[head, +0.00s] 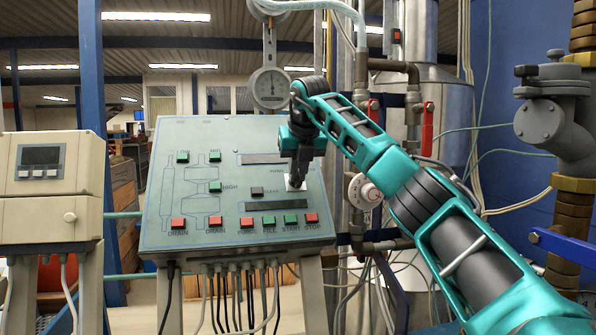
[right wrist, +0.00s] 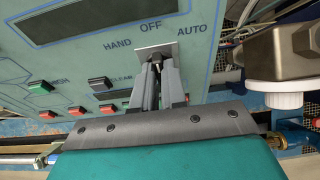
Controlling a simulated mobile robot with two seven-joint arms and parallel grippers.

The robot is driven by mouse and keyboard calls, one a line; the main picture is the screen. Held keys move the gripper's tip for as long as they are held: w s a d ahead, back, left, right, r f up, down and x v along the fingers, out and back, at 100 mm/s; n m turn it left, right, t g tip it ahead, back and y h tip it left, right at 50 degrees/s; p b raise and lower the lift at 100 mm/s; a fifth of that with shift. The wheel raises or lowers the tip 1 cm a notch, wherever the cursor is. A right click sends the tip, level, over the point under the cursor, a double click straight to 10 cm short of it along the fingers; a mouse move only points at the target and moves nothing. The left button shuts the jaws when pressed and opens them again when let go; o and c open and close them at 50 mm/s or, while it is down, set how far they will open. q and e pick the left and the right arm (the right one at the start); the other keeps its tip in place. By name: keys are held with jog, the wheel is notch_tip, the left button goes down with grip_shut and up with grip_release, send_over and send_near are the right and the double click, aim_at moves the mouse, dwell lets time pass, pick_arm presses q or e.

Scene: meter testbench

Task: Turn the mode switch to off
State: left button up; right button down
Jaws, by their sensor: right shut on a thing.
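The mode switch is on the upper right of the blue-grey control panel (head: 232,190). Its pale square plate (head: 296,186) also shows in the right wrist view (right wrist: 148,50), below the printed words HAND, OFF and AUTO. My right gripper (head: 294,178) reaches the panel from the right. In the right wrist view its fingers (right wrist: 158,68) are shut on the switch's knob, just below the plate. The fingers hide most of the knob, so I cannot tell which word it points to. My left gripper is not in view.
Red and green buttons (head: 269,219) line the panel's lower edge, with a dark button (head: 257,191) left of the switch. A round gauge (head: 270,88) stands above the panel. Pipes and valves (head: 550,115) crowd the right. A beige meter box (head: 50,178) stands at left.

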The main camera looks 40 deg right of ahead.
jog(key=c, duration=1.2)
grip_release()
jog(key=v, duration=1.2)
jog(key=shift+s+r, duration=0.2)
jog(key=shift+r, duration=0.15)
